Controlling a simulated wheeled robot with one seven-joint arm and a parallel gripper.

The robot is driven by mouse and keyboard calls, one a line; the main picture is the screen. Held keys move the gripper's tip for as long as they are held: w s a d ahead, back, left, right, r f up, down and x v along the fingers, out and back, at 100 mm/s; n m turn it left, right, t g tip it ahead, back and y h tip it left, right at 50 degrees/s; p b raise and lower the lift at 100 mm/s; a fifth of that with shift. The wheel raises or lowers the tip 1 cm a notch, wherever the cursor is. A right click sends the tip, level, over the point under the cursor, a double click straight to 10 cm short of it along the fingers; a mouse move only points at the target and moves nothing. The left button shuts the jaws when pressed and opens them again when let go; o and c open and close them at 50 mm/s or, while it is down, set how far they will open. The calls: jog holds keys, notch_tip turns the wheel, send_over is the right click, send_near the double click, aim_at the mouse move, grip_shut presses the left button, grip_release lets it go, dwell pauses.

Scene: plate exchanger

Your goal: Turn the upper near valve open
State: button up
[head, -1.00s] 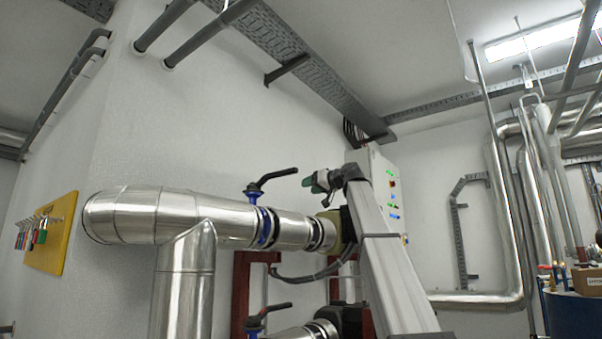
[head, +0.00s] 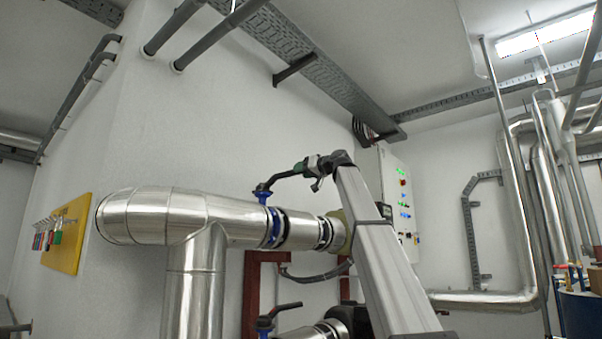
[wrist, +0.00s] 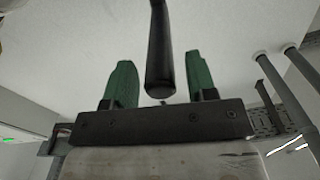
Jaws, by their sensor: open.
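The upper near valve (head: 270,226) has a blue body set in the shiny upper pipe, with a black lever (head: 277,179) on top that points right and slightly up. My gripper (head: 299,168) is at the lever's free end. In the wrist view the lever (wrist: 160,55) reaches between the two green fingers of my gripper (wrist: 160,83). The fingers are open, with a gap on both sides of the lever. The lever's tip ends near the gripper's palm.
A grey control cabinet (head: 400,195) is on the wall behind my arm. A yellow board (head: 68,236) with padlocks hangs at left.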

jog(key=shift+w+a, duration=0.35)
jog(key=shift+a, duration=0.1)
grip_shut()
jog(key=shift+w, duration=0.1)
